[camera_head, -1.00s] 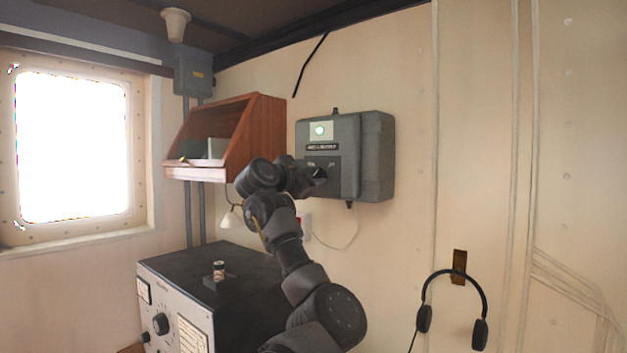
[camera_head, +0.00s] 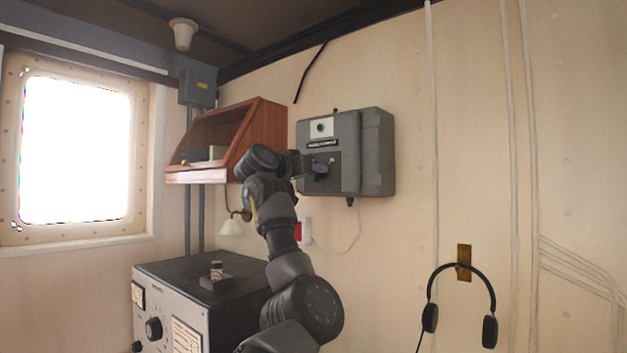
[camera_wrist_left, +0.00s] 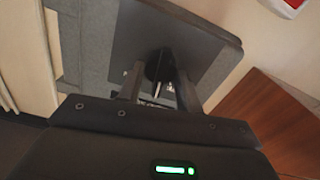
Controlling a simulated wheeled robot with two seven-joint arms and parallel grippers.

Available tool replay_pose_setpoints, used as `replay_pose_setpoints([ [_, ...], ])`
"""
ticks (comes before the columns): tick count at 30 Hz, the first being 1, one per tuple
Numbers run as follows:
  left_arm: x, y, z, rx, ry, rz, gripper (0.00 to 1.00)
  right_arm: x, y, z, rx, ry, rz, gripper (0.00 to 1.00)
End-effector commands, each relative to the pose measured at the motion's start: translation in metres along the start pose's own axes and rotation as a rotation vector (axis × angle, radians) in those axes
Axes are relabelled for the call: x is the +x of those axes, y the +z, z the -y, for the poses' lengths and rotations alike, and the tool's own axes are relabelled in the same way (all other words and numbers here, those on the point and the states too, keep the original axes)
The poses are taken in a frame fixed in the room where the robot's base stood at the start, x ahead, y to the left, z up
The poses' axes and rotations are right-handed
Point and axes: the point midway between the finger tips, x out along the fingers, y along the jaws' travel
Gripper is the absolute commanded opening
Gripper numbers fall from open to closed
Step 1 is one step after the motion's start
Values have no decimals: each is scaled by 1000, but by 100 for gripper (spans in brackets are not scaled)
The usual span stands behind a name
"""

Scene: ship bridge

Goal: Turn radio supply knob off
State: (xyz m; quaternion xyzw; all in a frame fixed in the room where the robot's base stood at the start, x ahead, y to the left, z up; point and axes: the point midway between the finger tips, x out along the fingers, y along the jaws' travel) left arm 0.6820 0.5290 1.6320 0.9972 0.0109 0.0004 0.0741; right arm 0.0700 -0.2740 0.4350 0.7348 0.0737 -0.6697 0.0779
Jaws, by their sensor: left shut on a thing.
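The grey radio supply box (camera_head: 376,150) hangs on the wall in the middle of the head view. A round green indicator (camera_head: 320,128) on its front looks dark, above a black label strip. My left gripper (camera_head: 318,170) reaches the lower front panel from the left and mostly hides the knob there. In the left wrist view, the dark knob (camera_wrist_left: 160,64) stands on the panel between the two fingers of the left gripper (camera_wrist_left: 160,84), which is shut on it. A pale line shows on the knob. My right gripper is not in view.
A wooden shelf (camera_head: 258,138) is close left of the box. A black radio set (camera_head: 160,268) stands below, under my left arm. Headphones (camera_head: 489,331) hang at lower right. A small wall lamp (camera_head: 231,226) is under the shelf. The wall right of the box is mostly bare.

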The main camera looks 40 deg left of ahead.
Motion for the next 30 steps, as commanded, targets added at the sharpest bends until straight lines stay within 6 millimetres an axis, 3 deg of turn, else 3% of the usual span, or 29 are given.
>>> replay_pose_setpoints([
  [15,0,1,2,-449,0,-2,12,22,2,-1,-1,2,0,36],
  [30,-1,0,3,-641,0,-4,12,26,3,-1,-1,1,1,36],
])
